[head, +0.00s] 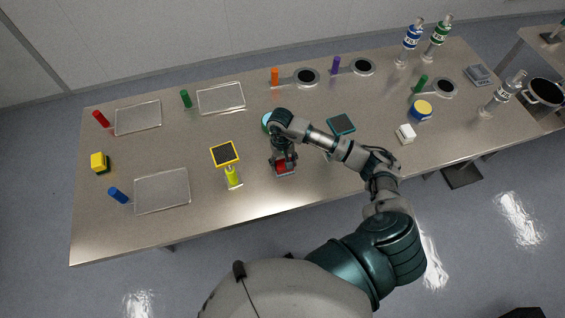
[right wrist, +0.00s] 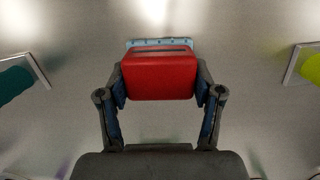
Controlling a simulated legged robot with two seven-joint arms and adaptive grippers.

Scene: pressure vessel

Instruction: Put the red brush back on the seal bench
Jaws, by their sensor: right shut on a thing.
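The red brush (head: 281,165) is between the fingers of my right gripper (head: 284,160), over the front middle of the grey metal bench (head: 250,200). In the right wrist view the red brush (right wrist: 160,75) is a red block with a pale blue strip along its far edge. The fingers of my right gripper (right wrist: 160,88) press on its left and right sides. The gripper hides part of the brush in the head view. I cannot tell whether the brush touches the bench. My left gripper is not in view.
A yellow-green handled stand with a dark square top (head: 225,154) is just left of the gripper. Metal trays (head: 162,207) are at left, bottles (head: 437,38) at back right. The front edge is fairly clear.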

